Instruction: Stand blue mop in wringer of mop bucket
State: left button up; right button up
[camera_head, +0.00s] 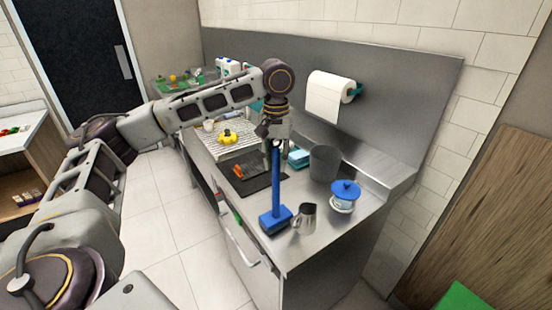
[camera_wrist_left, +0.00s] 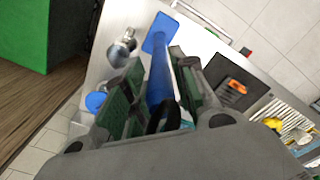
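The blue mop (camera_head: 276,185) hangs upright below my left gripper (camera_head: 276,135), with its long handle up and its blocky blue head down over the front of the steel counter. I cannot tell whether the head touches the counter. In the left wrist view, the mop handle (camera_wrist_left: 160,75) runs between the green-padded fingers of my left gripper (camera_wrist_left: 158,95), which look closed on it. No wringer or mop bucket can be clearly made out. A green object (camera_head: 462,298) shows partly at the lower right edge. It may be the green block in the left wrist view (camera_wrist_left: 45,35). My right gripper is out of view.
Near the mop head stand a metal pitcher (camera_head: 306,217) and a blue-lidded jar (camera_head: 343,197). A dark grey bin (camera_head: 323,162), a drying rack (camera_head: 225,143) and a paper towel roll (camera_head: 328,96) are further back. A wooden panel (camera_head: 480,220) stands right. The tiled floor at left is clear.

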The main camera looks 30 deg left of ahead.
pick_arm(q)
jog(key=shift+o, duration=0.8)
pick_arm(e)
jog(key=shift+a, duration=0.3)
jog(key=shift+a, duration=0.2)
pick_arm(q)
jog(key=shift+r, duration=0.15)
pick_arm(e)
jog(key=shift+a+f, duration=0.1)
pick_arm(q)
notch_tip(320, 180, up, 8)
jog(key=shift+f, duration=0.25)
jog(key=shift+r+p, duration=0.6)
jog(key=shift+r, duration=0.35)
jog(key=shift+r+p, duration=0.5)
jog(key=shift+r, duration=0.75)
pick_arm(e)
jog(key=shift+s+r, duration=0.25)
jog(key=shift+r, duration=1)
